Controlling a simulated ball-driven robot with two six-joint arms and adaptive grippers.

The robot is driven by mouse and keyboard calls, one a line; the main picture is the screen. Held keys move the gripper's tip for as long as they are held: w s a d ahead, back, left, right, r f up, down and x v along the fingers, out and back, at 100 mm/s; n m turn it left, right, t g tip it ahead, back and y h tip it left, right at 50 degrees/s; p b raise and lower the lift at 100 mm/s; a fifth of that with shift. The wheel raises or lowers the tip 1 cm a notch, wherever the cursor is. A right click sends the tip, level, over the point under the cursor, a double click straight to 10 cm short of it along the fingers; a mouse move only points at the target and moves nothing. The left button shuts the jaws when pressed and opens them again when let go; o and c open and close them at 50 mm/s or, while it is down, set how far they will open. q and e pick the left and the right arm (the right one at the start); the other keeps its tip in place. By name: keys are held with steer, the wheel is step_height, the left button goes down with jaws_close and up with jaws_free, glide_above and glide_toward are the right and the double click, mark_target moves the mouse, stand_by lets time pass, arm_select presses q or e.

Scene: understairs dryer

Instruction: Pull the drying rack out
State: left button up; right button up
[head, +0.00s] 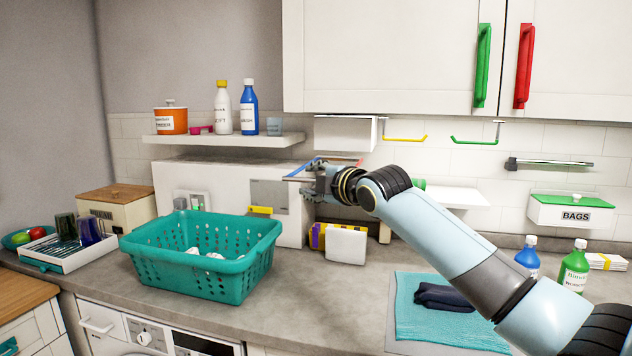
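My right gripper (305,183) reaches in from the right and points left, in front of the back wall. A blue bar (304,166) and a reddish bar (345,160) show beside it; I cannot tell whether it touches either. Its finger gap is too small to make out. No part is clearly a drying rack. A white slatted tray (62,260) with dark cups and a teal front handle stands at the far left. A yellow rail (405,138) and a green rail (474,140) hang under the cabinet. My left gripper is not in view.
A teal laundry basket (200,270) stands on the counter left of my gripper. A white shelf (225,140) holds bottles and a pot above it. A white block (346,244) stands below my gripper. A teal cloth (440,325) lies right, under my arm.

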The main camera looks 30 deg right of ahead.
steer(key=s+r, duration=0.1)
steer(key=s, duration=1.1)
steer(key=shift+a+r, duration=0.35)
steer(key=shift+a, duration=0.05)
steer(key=shift+w, duration=0.1)
